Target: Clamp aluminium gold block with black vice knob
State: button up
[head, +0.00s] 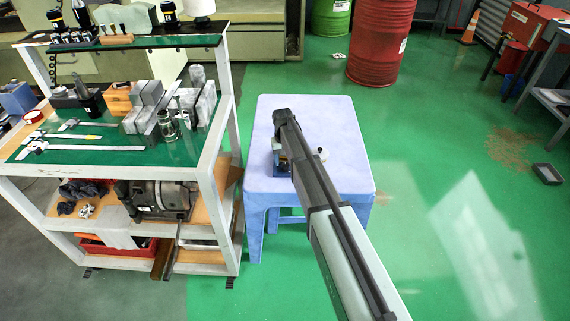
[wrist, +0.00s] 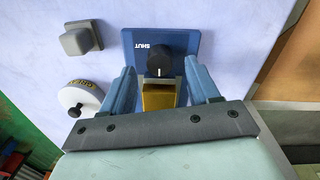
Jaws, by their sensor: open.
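A blue vice plate (wrist: 185,45) marked "SHUT" lies on the pale blue stool. Its black knob (wrist: 158,62) stands upright in the wrist view. The gold block (wrist: 157,96) is just below the knob in that view; I cannot tell whether the vice grips it. My gripper (wrist: 159,70) is open, with its blue fingers apart on the left and right of the knob and block. I see no contact between fingers and knob. In the head view my arm hides most of the vice, and only a blue part (head: 283,164) shows.
A grey square block (wrist: 80,38) and a white round dial with a black knob (wrist: 84,102) are left of the vice in the wrist view. The stool (head: 345,178) has free room on top. A loaded tool cart (head: 222,150) stands to its left.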

jog(key=shift+f, duration=1.3)
jog(key=shift+c, duration=0.2)
jog(key=c, duration=1)
jog(key=shift+m, duration=3)
jog(key=shift+w, duration=0.1)
